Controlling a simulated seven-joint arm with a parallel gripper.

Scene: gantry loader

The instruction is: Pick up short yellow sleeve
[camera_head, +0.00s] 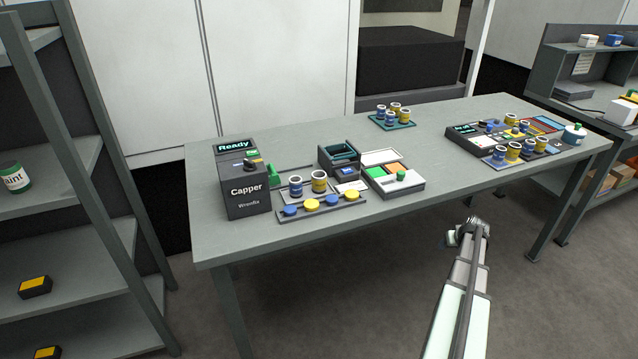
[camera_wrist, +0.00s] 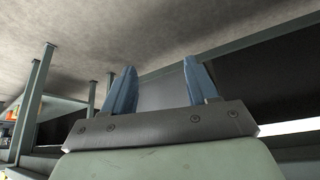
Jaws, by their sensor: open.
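Several yellow sleeves stand on the table; I cannot tell which one is the short one. One yellow sleeve (camera_head: 319,181) stands beside a blue sleeve (camera_head: 295,186) in the grey rack next to the Capper. Other yellow sleeves are on the teal tray (camera_head: 404,125) at the back and on the right-hand station, such as the yellow sleeve (camera_head: 514,151) near its front. My gripper (camera_head: 472,226) is off the table's front edge, apart from all sleeves. In the wrist view its two blue fingers (camera_wrist: 160,78) are spread with nothing between them.
The black Capper (camera_head: 246,190), showing "Ready", stands at the table's left. Shelves (camera_head: 50,215) stand left, another bench (camera_head: 560,60) right.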

